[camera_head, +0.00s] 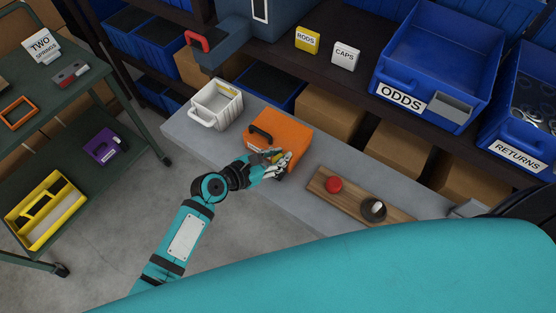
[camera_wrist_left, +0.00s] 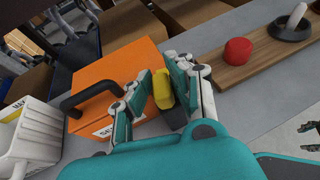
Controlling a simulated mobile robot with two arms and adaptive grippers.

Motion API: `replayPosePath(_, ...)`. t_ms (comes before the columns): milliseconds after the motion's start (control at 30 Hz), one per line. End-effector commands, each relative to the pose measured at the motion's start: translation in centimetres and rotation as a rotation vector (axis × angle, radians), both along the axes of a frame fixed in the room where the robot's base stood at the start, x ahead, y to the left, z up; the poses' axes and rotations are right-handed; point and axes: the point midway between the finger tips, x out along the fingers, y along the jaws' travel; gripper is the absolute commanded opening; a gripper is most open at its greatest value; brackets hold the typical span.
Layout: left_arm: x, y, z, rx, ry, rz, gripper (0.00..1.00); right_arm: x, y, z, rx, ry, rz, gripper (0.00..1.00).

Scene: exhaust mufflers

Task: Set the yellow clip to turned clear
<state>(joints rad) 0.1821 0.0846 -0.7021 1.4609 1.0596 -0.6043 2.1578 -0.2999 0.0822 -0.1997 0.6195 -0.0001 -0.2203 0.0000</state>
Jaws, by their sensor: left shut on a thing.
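An orange box (camera_head: 283,138) with a black handle sits on the grey bench; it also shows in the left wrist view (camera_wrist_left: 112,75). The yellow clip (camera_wrist_left: 162,89) is at the box's near right side, with a dark piece just below it. My left gripper (camera_head: 280,160) is at this side of the box. In the left wrist view my left gripper (camera_wrist_left: 172,85) has its fingers on both sides of the clip, shut on it. The fingers hide part of the clip, so its exact turn is hard to tell. Part of my right gripper (camera_wrist_left: 311,132) shows at the right edge.
A white bin (camera_head: 216,105) stands left of the box. A wooden board (camera_head: 345,193) with a red round piece (camera_head: 333,185) and a dark dish (camera_head: 373,209) lies to the right. Blue bins and the rods (camera_head: 307,40) and caps (camera_head: 345,56) signs are on the shelf behind.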

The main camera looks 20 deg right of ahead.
Motion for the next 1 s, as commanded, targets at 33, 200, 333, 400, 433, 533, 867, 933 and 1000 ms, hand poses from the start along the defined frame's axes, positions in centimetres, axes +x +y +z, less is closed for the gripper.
replayPosePath(33,0.2,0.1,-0.6,0.001,-0.004,-0.043,0.0,0.0,0.0,-1.3,0.0,0.0,0.0,0.4)
replayPosePath(200,0.2,0.1,-0.5,0.001,-0.004,-0.204,0.0,0.0,0.0,-3.1,0.0,0.0,-0.001,0.4)
replayPosePath(333,0.3,0.0,-0.4,0.001,-0.004,-0.327,0.0,0.0,0.1,-4.2,0.001,0.0,-0.001,0.4)
replayPosePath(400,0.2,0.0,-0.4,0.0,-0.003,-0.394,0.0,0.0,0.1,-4.8,0.001,0.0,-0.001,0.4)
replayPosePath(433,0.3,0.0,-0.3,-0.001,-0.004,-0.423,0.0,0.0,0.1,-5.0,0.002,0.0,-0.001,0.4)
replayPosePath(533,0.3,0.0,-0.4,0.001,-0.003,-0.519,0.0,0.0,0.3,-5.9,0.003,0.001,-0.002,0.4)
replayPosePath(867,0.2,-0.1,-0.5,0.0,-0.003,-0.831,0.0,0.0,0.4,-9.3,0.004,0.0,-0.002,0.4)
replayPosePath(933,0.2,-0.1,-0.5,0.0,-0.004,-0.896,0.0,0.0,0.4,-10.2,0.005,0.0,-0.002,0.4)
replayPosePath(1000,0.2,-0.1,-0.6,0.0,-0.004,-0.959,0.0,0.0,0.4,-11.2,0.004,0.0,-0.002,0.4)
